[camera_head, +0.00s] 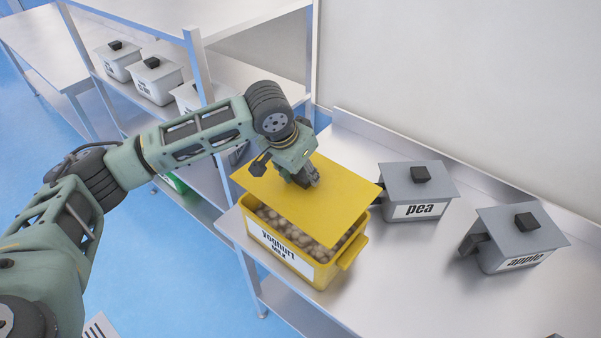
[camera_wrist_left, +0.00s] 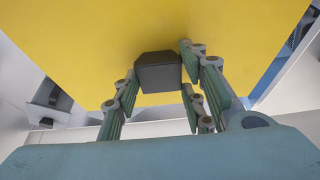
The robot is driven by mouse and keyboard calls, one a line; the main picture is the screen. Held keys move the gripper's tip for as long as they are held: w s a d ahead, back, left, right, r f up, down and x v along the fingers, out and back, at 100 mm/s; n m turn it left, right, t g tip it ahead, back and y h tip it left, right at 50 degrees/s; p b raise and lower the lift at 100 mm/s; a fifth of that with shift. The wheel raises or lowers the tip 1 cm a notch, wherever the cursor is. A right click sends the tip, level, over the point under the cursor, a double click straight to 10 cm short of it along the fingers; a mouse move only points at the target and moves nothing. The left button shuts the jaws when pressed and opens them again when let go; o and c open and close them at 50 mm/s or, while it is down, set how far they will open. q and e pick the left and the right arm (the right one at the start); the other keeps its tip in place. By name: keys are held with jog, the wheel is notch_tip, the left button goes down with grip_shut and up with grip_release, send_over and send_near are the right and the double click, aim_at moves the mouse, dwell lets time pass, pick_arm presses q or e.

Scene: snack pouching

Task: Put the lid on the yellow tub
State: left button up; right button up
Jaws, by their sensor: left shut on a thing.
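The yellow tub (camera_head: 317,270) stands on the metal counter, with a white label reading "yoghurt" on its front and pale round pieces inside. The flat yellow lid (camera_head: 343,200) is over the tub's back part, tilted and turned relative to the rim. The front of the tub's opening shows uncovered. My left gripper (camera_head: 303,180) is shut on the lid's dark knob. In the left wrist view the dark knob (camera_wrist_left: 159,72) sits between the fingers, against the yellow lid (camera_wrist_left: 100,40). Whether the lid touches the rim at the back is hidden. My right gripper is not in view.
A grey lidded tub marked "pea" (camera_head: 412,208) and another marked "apple" (camera_head: 515,262) stand to the right on the counter (camera_head: 415,290). The counter's front right is mostly clear. A metal shelf post (camera_head: 200,65) and white lidded tubs (camera_head: 155,83) are behind my left arm.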

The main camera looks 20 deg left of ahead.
aim_at(301, 188)
pick_arm(q)
jog(key=shift+s, duration=0.25)
jog(key=shift+s+a+f, duration=0.1)
jog(key=shift+s+f, duration=0.2)
jog(key=shift+f, duration=0.2)
jog(key=shift+s+f, duration=0.25)
jog(key=shift+f, duration=0.25)
jog(key=x, duration=0.3)
jog(key=shift+s+a+f+b, duration=0.1)
jog(key=shift+s+b, duration=0.15)
jog(key=shift+b, duration=0.05)
jog(key=shift+s+f, duration=0.1)
jog(key=shift+f, duration=0.5)
jog(key=shift+f+b, duration=0.35)
jog(key=shift+f, duration=0.4)
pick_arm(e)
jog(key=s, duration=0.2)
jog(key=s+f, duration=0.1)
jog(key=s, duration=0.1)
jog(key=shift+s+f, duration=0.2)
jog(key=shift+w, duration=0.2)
pick_arm(q)
jog(key=o, duration=1.4)
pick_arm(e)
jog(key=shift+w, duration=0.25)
